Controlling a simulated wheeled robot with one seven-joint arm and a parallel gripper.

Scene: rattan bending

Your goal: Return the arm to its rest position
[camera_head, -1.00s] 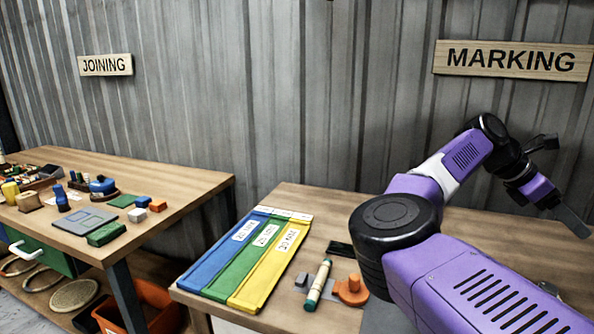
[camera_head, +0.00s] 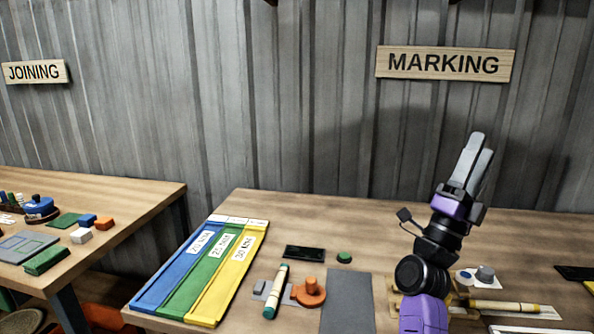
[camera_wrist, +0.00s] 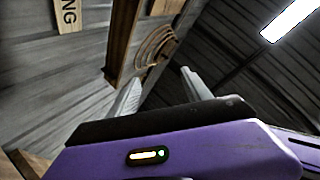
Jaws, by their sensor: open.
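My gripper (camera_head: 474,157) is raised above the marking table (camera_head: 300,215) at the right of the head view, fingers pointing up. Its two grey fingers are apart, with nothing visible between them. My purple arm stands folded upright below it, over the right part of the table. In the wrist view the gripper's fingers (camera_wrist: 160,98) point up toward the wall and ceiling, with no object between them.
Blue, green and yellow strips (camera_head: 200,270) lie at the table's left. A green-tipped marker (camera_head: 277,290), an orange piece (camera_head: 309,291) and a grey mat (camera_head: 348,300) lie nearby. Thin rods (camera_head: 500,308) lie right of my arm. The joining table (camera_head: 130,190) stands left.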

